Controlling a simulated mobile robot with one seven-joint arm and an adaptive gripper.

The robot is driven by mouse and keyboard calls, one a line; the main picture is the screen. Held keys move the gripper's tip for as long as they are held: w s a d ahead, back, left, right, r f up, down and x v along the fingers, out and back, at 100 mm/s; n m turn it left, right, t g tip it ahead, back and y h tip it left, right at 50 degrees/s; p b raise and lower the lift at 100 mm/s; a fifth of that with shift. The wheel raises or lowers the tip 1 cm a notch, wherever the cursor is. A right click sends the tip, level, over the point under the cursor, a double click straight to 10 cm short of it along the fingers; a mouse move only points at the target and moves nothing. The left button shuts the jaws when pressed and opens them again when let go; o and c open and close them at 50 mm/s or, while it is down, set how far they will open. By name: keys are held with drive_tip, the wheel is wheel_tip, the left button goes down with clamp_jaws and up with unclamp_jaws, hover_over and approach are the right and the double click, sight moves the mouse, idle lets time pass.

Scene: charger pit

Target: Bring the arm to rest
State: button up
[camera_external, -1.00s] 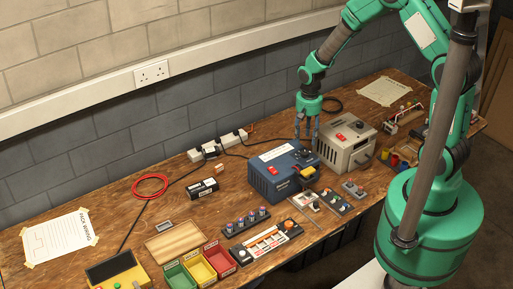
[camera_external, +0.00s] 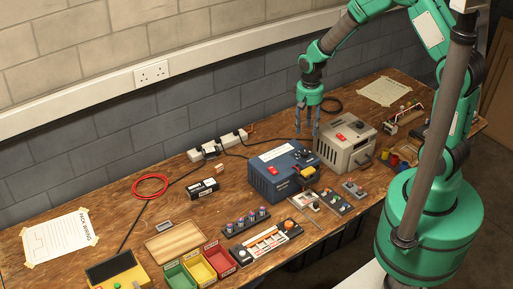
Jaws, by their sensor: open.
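My green arm rises from its round base at the right and arches over the bench. My gripper (camera_external: 307,132) points down with its dark fingers apart and nothing between them. It hangs above the bench, behind the gap between the blue charger box (camera_external: 284,172) and the grey charger box (camera_external: 345,147). Its fingertips look close to the grey box's back left corner; I cannot tell the exact height.
A power strip (camera_external: 218,145) with black cables lies along the wall. Coloured bins (camera_external: 201,267), a red cable coil (camera_external: 150,186) and small connector blocks (camera_external: 246,222) occupy the front and left. Bare wood (camera_external: 100,200) shows at left.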

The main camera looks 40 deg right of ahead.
drive_tip(key=shift+r, duration=0.1)
drive_tip(key=s+d+r+n+t+b, duration=0.1)
drive_tip(key=s+d+r, duration=0.1)
drive_tip(key=s+r, duration=0.45)
drive_tip(key=s+d+r+n+t+b, duration=0.1)
drive_tip(key=s+r+t, duration=0.15)
drive_tip(key=r, duration=0.75)
drive_tip(key=s+d+r+b, duration=0.1)
drive_tip(key=s+d+r, duration=0.1)
drive_tip(key=s+r, duration=0.45)
drive_tip(key=s+r+n+t+b, duration=0.1)
drive_tip(key=s+r, duration=0.1)
drive_tip(key=s, duration=0.3)
drive_tip(key=s+d+r+t+b, duration=0.1)
drive_tip(key=s+r, duration=0.2)
drive_tip(key=s, duration=0.2)
drive_tip(key=shift+s+r+n, duration=0.3)
drive_tip(key=shift+r+n, duration=0.05)
drive_tip(key=shift+n, duration=0.05)
